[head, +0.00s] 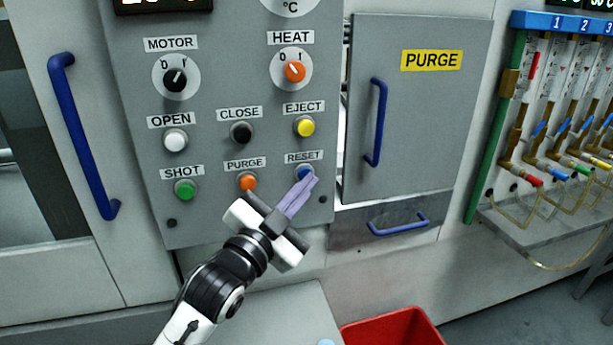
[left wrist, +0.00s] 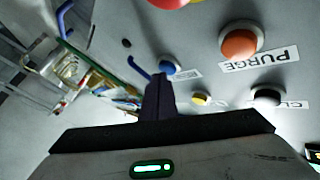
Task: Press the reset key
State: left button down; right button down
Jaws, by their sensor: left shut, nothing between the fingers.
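The blue reset key (head: 304,172) sits at the lower right of the grey button panel, under a "RESET" label (head: 304,156). My left gripper (head: 314,181) is shut and empty, its purple fingers pointing up and right with the tips over the lower part of the key. In the left wrist view the reset key (left wrist: 168,67) shows just beyond the tips of the shut fingers (left wrist: 160,80). Whether the tips touch the key I cannot tell. My right gripper is not in view.
The orange purge button (head: 248,181) is left of the reset key, and the yellow eject button (head: 304,126) above it. A purge door (head: 420,130) with a blue handle (head: 376,122) is to the right. A red bin (head: 395,330) stands below.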

pick_arm(q)
jog(key=shift+w, duration=0.1)
dwell(0.3)
jog(key=shift+s+d+p, duration=0.25)
jog(key=shift+s+p, duration=0.2)
jog(key=shift+s, duration=0.4)
jog(key=shift+s+d+p, duration=0.25)
jog(key=shift+s+p, duration=0.05)
jog(key=shift+s, duration=0.5)
jog(key=shift+s+d+p, duration=0.25)
jog(key=shift+s+p, duration=0.05)
jog(key=shift+s, duration=0.45)
jog(key=shift+s+d+p, duration=0.25)
jog(key=shift+s+p, duration=0.05)
jog(key=shift+s, duration=0.5)
